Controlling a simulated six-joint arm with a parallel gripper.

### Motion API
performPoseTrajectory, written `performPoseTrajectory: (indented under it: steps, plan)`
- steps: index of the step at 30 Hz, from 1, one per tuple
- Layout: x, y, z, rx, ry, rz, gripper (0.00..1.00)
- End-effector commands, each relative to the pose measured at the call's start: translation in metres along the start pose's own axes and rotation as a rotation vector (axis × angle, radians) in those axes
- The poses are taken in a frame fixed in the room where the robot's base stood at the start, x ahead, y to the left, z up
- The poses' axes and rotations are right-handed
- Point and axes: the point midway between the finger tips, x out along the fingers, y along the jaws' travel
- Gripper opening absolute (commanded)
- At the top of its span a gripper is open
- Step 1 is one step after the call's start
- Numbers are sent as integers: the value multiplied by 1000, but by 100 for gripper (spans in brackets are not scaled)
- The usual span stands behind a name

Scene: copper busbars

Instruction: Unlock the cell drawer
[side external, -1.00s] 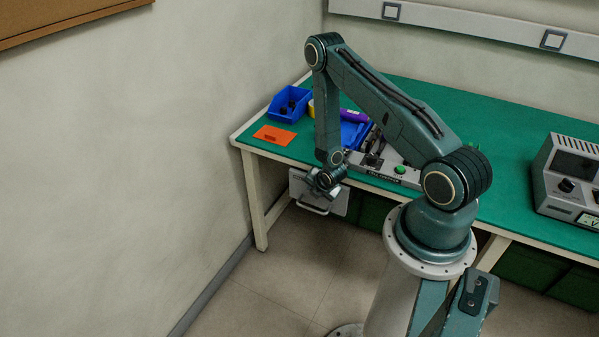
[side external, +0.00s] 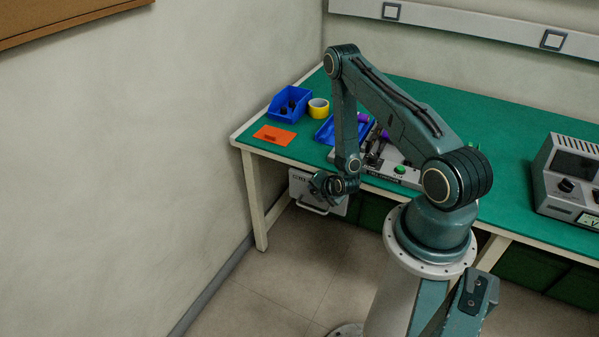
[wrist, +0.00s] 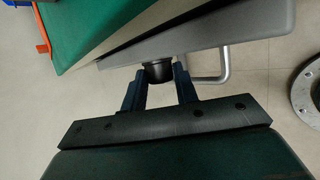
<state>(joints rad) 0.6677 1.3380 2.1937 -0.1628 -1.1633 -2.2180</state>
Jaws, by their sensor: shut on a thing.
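The cell drawer (side external: 299,185) is a light grey front under the left end of the green bench; in the wrist view its grey panel (wrist: 222,32) runs diagonally. Its bar handle (side external: 313,209) shows below the front, and in the wrist view the handle (wrist: 222,72) is right of the fingers. A short dark round knob (wrist: 158,70) sticks out from the panel. My gripper (wrist: 159,80) is shut on this knob, one finger on each side. In the side view my gripper (side external: 318,184) is at the drawer front and hides part of it. The knob's turn angle cannot be told.
On the bench (side external: 490,136) are an orange plate (side external: 270,136), a blue bin (side external: 290,103) with dark parts, yellow tape (side external: 319,107) and a blue tray (side external: 325,131). A grey instrument (side external: 568,175) stands at right. The floor before the drawer is clear.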

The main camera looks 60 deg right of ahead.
Motion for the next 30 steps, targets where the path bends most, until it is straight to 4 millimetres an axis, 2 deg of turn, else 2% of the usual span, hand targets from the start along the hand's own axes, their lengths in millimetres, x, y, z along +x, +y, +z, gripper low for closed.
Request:
performPoseTrajectory:
  steps: [24,25,28,30]
  plan:
    - [1,0,0,13,0,34,7]
    - [1,0,0,13,0,34,33]
    - [1,0,0,13,0,33,51]
    - [0,0,0,13,1,33,51]
